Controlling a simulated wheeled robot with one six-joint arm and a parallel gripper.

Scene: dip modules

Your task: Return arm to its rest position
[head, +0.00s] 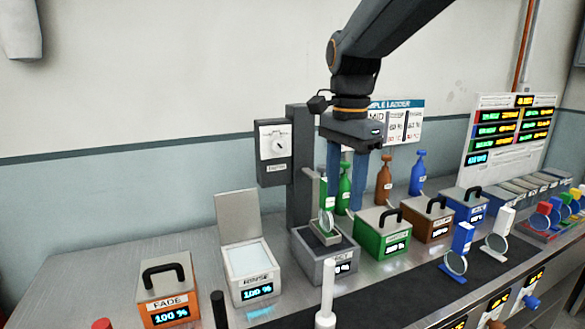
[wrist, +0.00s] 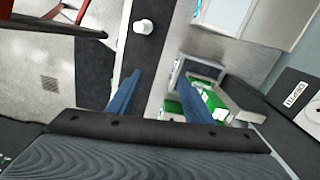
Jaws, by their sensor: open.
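My gripper (head: 345,208) hangs fingers down above the workbench, with its two blue fingers apart and nothing between them. In the wrist view, my gripper (wrist: 158,82) also shows its blue fingers spread. Just below and left of the fingertips in the head view, a small piece with a round lens (head: 326,222) sits on top of a grey box (head: 313,267). It looks apart from the fingers. My arm reaches down from the upper right of the head view.
An orange box (head: 168,290) and a white open-lidded rinse box (head: 249,265) stand left. Green (head: 382,238), brown (head: 427,222) and blue (head: 466,203) closed boxes stand right. A dark column (head: 302,170) with a dial rises behind. A white post (head: 327,285) stands in front.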

